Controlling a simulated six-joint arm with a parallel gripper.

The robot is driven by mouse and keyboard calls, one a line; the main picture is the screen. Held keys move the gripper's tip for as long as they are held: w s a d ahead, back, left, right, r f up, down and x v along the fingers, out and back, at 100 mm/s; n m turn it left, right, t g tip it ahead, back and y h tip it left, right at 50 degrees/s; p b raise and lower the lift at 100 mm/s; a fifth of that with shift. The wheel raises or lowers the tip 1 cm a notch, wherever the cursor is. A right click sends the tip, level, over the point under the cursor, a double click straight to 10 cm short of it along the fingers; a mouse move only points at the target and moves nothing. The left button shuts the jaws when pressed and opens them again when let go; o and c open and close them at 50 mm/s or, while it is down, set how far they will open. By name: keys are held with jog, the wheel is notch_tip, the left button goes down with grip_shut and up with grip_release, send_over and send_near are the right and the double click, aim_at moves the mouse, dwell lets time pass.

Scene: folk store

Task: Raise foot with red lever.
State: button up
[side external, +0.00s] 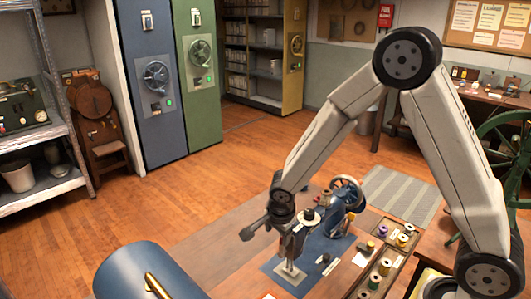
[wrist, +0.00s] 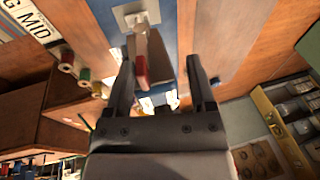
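The blue sewing machine (side external: 330,217) with its handwheel (side external: 347,190) stands on a blue mat on the table. Its pale plate (side external: 290,272) lies below the head, which is partly hidden by my wrist. In the wrist view the red lever (wrist: 141,70) shows between the fingers of my gripper (wrist: 159,66), nearer the left finger. The gripper is open, with a clear gap on the lever's right. I cannot tell whether the left finger touches the lever. A pale metal plate (wrist: 136,14) shows beyond it. The foot's height is too small to tell.
A wooden tray of thread spools (side external: 385,265) lies right of the machine. Spools (wrist: 67,60) also show at the left of the wrist view. A large blue rounded body (side external: 150,272) fills the near left foreground. A green spoked wheel (side external: 505,150) stands at the right. Open floor lies behind the table.

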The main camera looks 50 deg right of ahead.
jog(key=shift+f, duration=0.35)
jog(key=shift+w+f, duration=0.25)
jog(key=shift+w, duration=0.45)
jog(key=shift+w, duration=0.15)
jog(key=shift+w+f, duration=0.25)
jog(key=shift+w, duration=0.45)
jog(key=shift+s+r, duration=0.2)
jog(key=shift+s, duration=0.15)
jog(key=shift+r, duration=0.2)
dwell(0.4)
jog(key=v, duration=0.7)
jog(key=shift+r, duration=0.3)
dwell(0.6)
jog(key=shift+s, duration=0.2)
dwell(0.4)
